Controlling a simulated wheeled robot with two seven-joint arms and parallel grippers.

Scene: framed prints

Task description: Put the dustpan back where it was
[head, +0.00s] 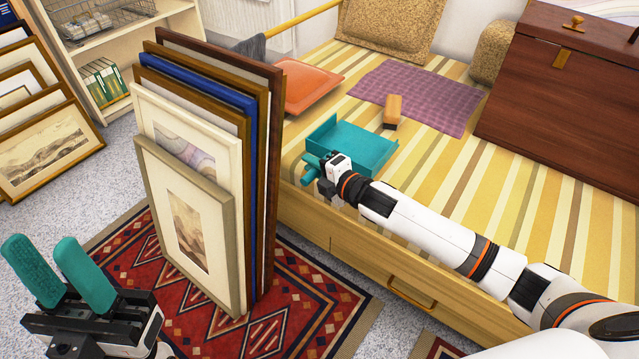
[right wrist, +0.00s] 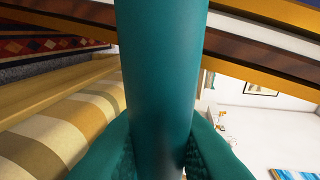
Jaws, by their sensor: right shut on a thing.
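The teal dustpan (head: 352,144) is over the striped daybed near its front edge, with its open pan toward the back. Whether it rests on the cover or hangs just above it I cannot tell. My right gripper (head: 322,172) is shut on the dustpan's handle, close to the framed prints. In the right wrist view the teal handle (right wrist: 160,80) runs between the two teal fingers. My left gripper (head: 62,272) is open and empty at the lower left, above the floor and rug.
Several framed prints (head: 190,215) stand upright on the red rug (head: 330,300), just left of the dustpan. A wooden brush or block (head: 393,111) lies behind it by a purple cloth (head: 425,95). An orange cushion (head: 308,90) and a brown chest (head: 565,95) are on the daybed (head: 500,215).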

